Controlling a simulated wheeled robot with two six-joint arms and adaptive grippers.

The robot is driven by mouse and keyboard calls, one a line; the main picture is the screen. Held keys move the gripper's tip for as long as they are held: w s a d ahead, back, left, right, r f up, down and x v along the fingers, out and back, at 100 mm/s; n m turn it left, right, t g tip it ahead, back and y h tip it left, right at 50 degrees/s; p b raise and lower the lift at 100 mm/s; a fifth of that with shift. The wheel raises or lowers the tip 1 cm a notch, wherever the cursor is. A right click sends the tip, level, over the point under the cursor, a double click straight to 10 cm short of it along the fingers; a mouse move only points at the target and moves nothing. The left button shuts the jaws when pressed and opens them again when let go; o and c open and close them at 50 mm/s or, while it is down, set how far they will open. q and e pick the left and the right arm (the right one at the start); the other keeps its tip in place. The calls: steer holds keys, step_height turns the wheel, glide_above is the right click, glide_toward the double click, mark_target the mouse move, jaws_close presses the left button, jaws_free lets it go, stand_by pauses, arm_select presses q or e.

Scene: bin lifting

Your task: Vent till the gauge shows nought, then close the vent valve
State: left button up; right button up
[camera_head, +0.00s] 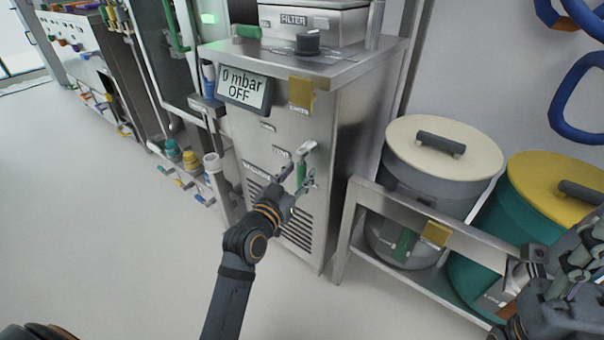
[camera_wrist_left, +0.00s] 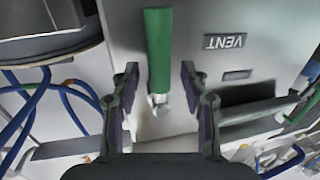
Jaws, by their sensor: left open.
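The gauge (camera_head: 243,90) is a dark-framed display on the steel cabinet and reads "0 mbar OFF". The vent valve (camera_head: 301,172) has a green handle hanging down the cabinet front below a pale metal fitting. In the left wrist view the green handle (camera_wrist_left: 158,48) stands between the fingers, beside an upside-down VENT label (camera_wrist_left: 225,43). My left gripper (camera_head: 299,181) is open around the handle; gaps show on both sides in the left wrist view (camera_wrist_left: 159,78). My right gripper (camera_head: 580,262) is at the right edge of the head view; its finger opening is unclear.
A steel rack (camera_head: 362,196) right of the cabinet holds a grey bin with a cream lid (camera_head: 440,165) and a teal bin with a yellow lid (camera_head: 545,190). Pipes and coloured valves stand left of the cabinet. The floor (camera_head: 120,250) at left is clear.

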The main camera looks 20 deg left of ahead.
arm_select(q)
steer(key=shift+w+d, duration=0.15)
steer(key=shift+w, duration=0.95)
jaws_close()
